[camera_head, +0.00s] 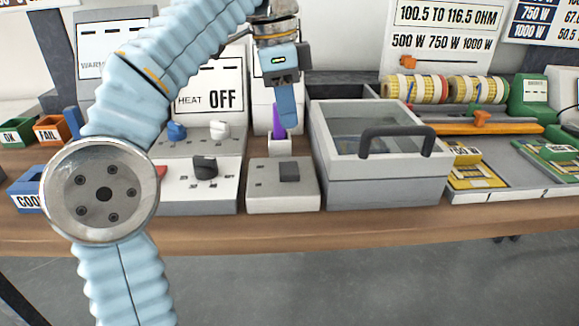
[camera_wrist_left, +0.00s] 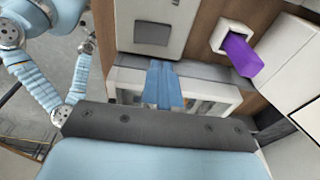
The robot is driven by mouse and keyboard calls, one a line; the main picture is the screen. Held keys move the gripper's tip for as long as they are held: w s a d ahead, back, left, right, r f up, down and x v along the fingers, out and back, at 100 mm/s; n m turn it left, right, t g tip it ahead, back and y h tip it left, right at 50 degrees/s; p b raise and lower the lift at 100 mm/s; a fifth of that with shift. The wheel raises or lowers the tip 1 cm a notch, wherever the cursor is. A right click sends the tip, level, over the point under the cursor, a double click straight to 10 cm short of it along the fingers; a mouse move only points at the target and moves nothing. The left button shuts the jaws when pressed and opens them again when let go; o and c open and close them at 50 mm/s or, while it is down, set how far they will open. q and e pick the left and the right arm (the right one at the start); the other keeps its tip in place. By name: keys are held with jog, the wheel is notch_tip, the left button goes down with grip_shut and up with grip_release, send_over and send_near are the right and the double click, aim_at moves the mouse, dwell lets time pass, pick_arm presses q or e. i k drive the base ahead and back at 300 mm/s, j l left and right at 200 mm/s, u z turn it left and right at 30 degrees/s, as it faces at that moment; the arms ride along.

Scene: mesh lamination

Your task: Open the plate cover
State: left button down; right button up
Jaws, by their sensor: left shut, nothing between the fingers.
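The plate cover (camera_head: 330,152) is a grey framed lid with a clear window and a black bar handle (camera_head: 395,133) at its front. It lies shut on a light grey box (camera_head: 385,192) at the middle of the bench. My left gripper (camera_head: 289,122) is shut and empty, its blue fingers pointing down left of the cover and apart from the handle. The shut fingers also show in the left wrist view (camera_wrist_left: 163,72). My right gripper is in neither view.
A purple piece (camera_head: 278,120) stands in a small white holder (camera_head: 279,146) close to my left fingers. A grey box with a dark button (camera_head: 289,171) stands in front. A knob panel (camera_head: 204,168) is left; plates and coils (camera_head: 430,90) are right.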

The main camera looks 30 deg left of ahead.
aim_at(435, 158)
jog(key=k+l, duration=0.75)
jog(key=k, duration=0.1)
